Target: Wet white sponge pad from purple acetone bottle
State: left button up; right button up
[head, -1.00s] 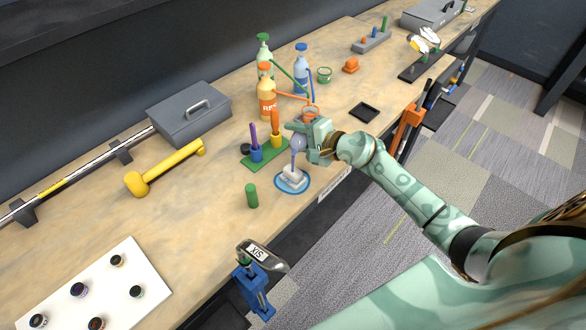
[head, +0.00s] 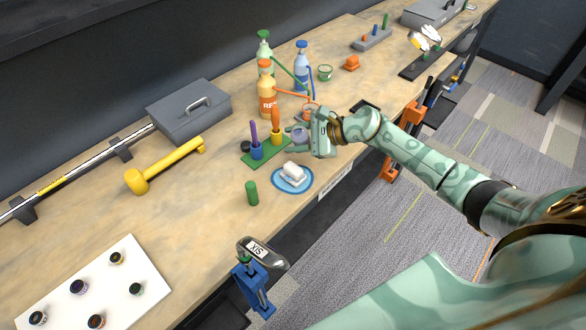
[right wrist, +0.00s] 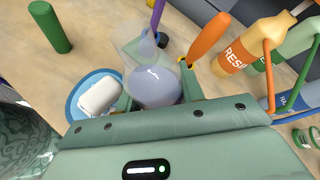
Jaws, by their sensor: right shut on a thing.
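The white sponge pad (head: 293,171) lies on a round blue dish (head: 277,184) near the table's front edge. In the right wrist view the pad (right wrist: 99,97) and dish (right wrist: 76,104) are at the left. My right gripper (head: 300,138) is shut on the purple acetone bottle (head: 299,133), behind and slightly right of the pad, apart from it. The bottle (right wrist: 155,88) shows pale purple between the fingers in the right wrist view; its lower part is hidden and its exact tilt is unclear. My left gripper is not in view.
A green holder (head: 254,158) with purple and orange tools stands just left of the gripper. An orange bottle (head: 267,98), a green bottle (head: 264,50) and a blue bottle (head: 301,75) stand behind. A green cylinder (head: 252,193) stands left of the dish.

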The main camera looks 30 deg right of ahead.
jog(key=f+m+y+b, duration=0.1)
jog(key=b, duration=0.1)
jog(key=w+f+m+g+b, duration=0.1)
jog(key=b, duration=0.2)
jog(key=shift+d+g+y, duration=0.3)
jog(key=shift+d+y, duration=0.1)
jog(key=shift+w+d+m+y+b, duration=0.15)
jog(key=shift+m+y+b, duration=0.15)
jog(key=shift+m+b, duration=0.45)
jog(key=shift+r+g, duration=0.3)
jog(key=shift+r, duration=0.3)
notch_tip(320, 180, up, 5)
jog(key=shift+r+p, duration=0.2)
jog(key=shift+p, duration=1)
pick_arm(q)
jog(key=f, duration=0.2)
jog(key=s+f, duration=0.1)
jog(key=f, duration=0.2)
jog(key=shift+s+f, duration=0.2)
pick_arm(e)
jog(key=shift+f, duration=0.1)
